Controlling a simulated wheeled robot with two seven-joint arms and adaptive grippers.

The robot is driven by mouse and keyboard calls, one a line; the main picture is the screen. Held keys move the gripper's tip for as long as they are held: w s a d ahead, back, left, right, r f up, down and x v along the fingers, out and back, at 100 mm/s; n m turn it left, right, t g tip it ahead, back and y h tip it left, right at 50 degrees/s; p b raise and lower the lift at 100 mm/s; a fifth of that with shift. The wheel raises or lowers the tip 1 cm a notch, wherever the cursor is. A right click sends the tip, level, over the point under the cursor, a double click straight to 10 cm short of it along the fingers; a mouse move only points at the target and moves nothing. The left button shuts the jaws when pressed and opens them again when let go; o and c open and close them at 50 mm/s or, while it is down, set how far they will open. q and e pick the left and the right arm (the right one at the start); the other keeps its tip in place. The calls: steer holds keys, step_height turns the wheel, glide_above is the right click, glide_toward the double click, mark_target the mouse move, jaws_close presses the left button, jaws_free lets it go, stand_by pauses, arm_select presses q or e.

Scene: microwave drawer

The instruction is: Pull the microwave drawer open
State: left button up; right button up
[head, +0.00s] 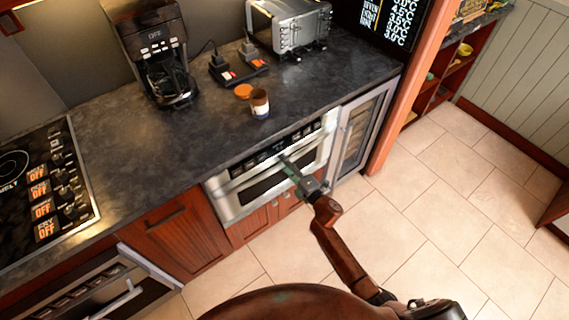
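The microwave drawer (243,196) is a stainless steel front with a dark window strip, set under the counter. A dark control strip runs along its top. It looks closed, with its front about flush with the cabinets. My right gripper (290,166) is in front of the drawer's right half, its fingers pointing at the upper part of the front. It covers part of the front there. I cannot tell whether the fingers touch the drawer or its handle, or how far apart they are. My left gripper is not in view.
A dark counter (140,130) runs above the drawer, with a coffee maker (160,50), a toaster oven (290,25) and a small cup (259,103). A glass-fronted cooler (357,132) is right of the drawer. The tiled floor (440,220) is clear to the right.

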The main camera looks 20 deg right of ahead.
jaws_close()
stand_by(0.3)
stand_by(0.3)
